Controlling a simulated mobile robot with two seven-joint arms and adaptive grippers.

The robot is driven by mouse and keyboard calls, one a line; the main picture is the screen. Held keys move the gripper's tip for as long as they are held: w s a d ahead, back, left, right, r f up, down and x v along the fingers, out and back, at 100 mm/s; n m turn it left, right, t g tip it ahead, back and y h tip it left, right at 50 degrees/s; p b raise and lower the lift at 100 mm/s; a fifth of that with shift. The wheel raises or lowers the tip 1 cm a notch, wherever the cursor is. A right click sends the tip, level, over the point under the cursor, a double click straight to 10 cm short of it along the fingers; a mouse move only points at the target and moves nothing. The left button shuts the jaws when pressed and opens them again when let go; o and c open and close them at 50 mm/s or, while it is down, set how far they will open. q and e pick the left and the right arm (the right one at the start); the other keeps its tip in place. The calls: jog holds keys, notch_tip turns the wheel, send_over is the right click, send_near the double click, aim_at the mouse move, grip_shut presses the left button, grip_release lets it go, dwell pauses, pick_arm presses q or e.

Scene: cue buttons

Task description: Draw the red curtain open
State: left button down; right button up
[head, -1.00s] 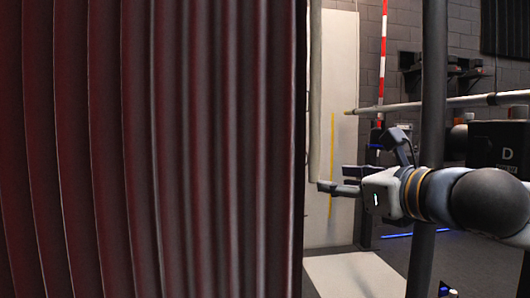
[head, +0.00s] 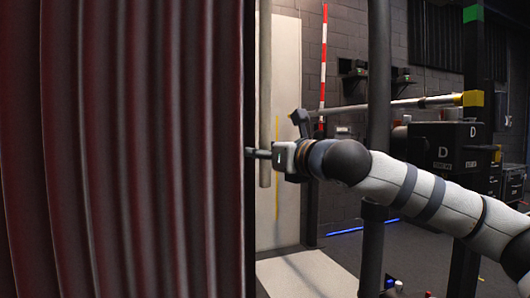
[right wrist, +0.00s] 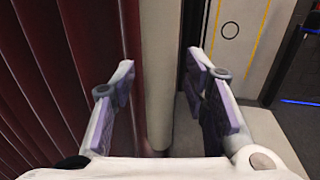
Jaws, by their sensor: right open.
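The dark red curtain (head: 120,150) hangs in folds and fills the left half of the head view. It also fills the left of the right wrist view (right wrist: 65,70). A pale beige rod (head: 265,80) hangs beside the curtain's right edge, its lower end free. My right gripper (head: 262,153) is at the rod's lower part, a finger reaching across it towards the curtain edge. In the right wrist view the gripper (right wrist: 160,68) is open, with the rod (right wrist: 160,40) between its fingers and gaps on both sides. My left gripper is not in view.
A dark upright post (head: 379,80) stands right of the rod, behind my right arm. A pale panel (head: 285,60) with a yellow line is behind the rod. Black cases marked D (head: 440,145) stand further right. Grey floor shows below my arm.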

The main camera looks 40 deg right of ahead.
jog(key=shift+c, duration=0.5)
grip_shut()
